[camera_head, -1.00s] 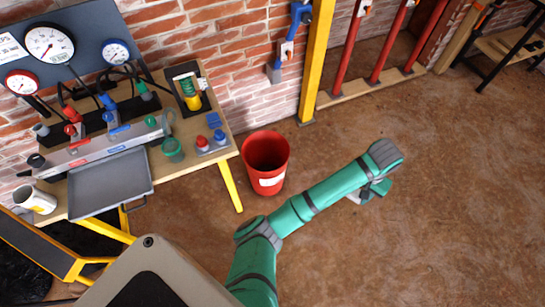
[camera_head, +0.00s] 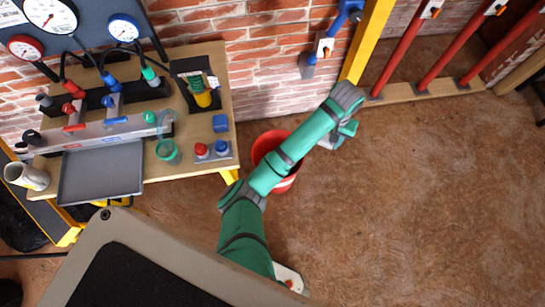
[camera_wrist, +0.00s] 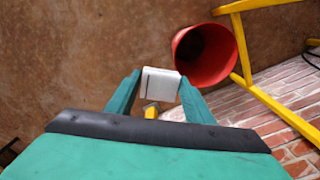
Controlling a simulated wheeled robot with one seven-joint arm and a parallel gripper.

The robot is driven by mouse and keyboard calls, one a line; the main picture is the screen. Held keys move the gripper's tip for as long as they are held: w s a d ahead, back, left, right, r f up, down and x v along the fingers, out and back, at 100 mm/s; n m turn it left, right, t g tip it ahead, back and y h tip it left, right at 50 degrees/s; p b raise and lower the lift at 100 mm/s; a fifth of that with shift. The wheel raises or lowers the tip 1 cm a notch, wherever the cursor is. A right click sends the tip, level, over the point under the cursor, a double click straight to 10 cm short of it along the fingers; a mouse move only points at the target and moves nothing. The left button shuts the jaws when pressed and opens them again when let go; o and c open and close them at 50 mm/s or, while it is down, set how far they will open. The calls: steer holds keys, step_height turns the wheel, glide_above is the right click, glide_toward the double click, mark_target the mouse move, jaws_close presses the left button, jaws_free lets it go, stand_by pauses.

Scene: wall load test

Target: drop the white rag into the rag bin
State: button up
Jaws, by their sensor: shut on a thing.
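The white rag (camera_wrist: 160,84) is a small pale block between the fingertips of my gripper (camera_wrist: 160,88) in the wrist view. My gripper is shut on it and holds it clear of the bin. The red rag bin (camera_wrist: 203,56) stands just right of the rag in the wrist view, its dark mouth open toward the camera. In the head view the bin (camera_head: 262,147) stands on the floor, partly hidden behind my arm. There my gripper (camera_head: 338,137) is right of the bin, and the rag is mostly hidden.
A workbench (camera_head: 195,160) with gauges, valves, a grey tray (camera_head: 100,175) and small cups stands left of the bin. A brick wall (camera_head: 270,60) and a yellow post (camera_head: 368,40) are behind. The brown floor (camera_head: 430,200) to the right is clear.

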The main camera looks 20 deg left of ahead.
steer(key=a+f+m, duration=0.1)
steer(key=a+f, duration=0.7)
steer(key=f, duration=0.4)
steer(key=a+f+m, duration=0.1)
steer(key=a+f, duration=0.8)
steer(key=f, duration=0.4)
steer(key=shift+w, duration=0.35)
steer(key=shift+f, duration=0.1)
steer(key=o, duration=1.1)
steer(key=shift+c, duration=0.2)
step_height(320, 180, up, 11)
steer(key=shift+d+f, duration=0.1)
steer(key=shift+d, duration=0.05)
